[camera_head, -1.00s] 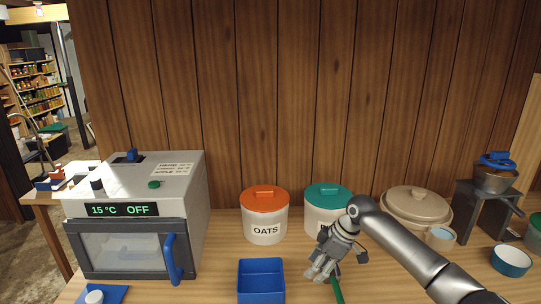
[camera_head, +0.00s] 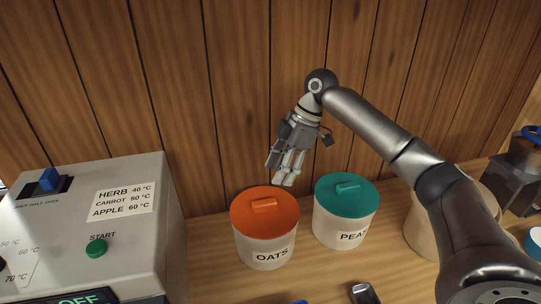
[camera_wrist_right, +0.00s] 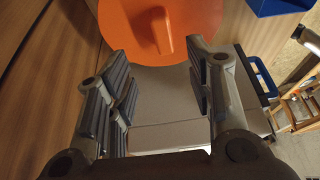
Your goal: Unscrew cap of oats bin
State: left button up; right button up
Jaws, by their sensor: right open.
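The oats bin (camera_head: 266,250) is a white tub labelled OATS, standing on the wooden counter left of the peas bin. Its orange cap (camera_head: 245,213) is on, with a raised bar handle (camera_head: 264,205) across the top. My right gripper (camera_head: 284,178) is above and just behind the cap's right side, fingers pointing down, apart from it. In the right wrist view the orange cap (camera_wrist_right: 190,20) and its handle (camera_wrist_right: 163,30) lie beyond the open, empty fingers (camera_wrist_right: 160,88). My left gripper is in neither view.
The peas bin (camera_head: 340,230) with a teal lid (camera_head: 347,197) stands close on the right. A grey dryer box (camera_head: 135,240) with a green start button stands left. The wooden wall (camera_head: 235,100) is close behind. Part of a blue tray (camera_wrist_right: 280,6) shows in the wrist view.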

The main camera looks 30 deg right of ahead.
aim_at(266, 201)
jog(key=x, duration=0.3)
jog(key=p+x, duration=0.1)
jog(key=shift+s+a+f, duration=0.25)
jog(key=shift+s, duration=0.1)
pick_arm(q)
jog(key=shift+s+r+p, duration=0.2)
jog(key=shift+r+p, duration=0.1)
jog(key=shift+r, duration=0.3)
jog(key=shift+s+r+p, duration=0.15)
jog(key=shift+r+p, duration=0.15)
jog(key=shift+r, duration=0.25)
pick_arm(e)
jog(key=x, duration=0.5)
jog(key=shift+w+a+f, duration=0.1)
jog(key=shift+w+f, duration=0.1)
jog(key=shift+f, duration=0.15)
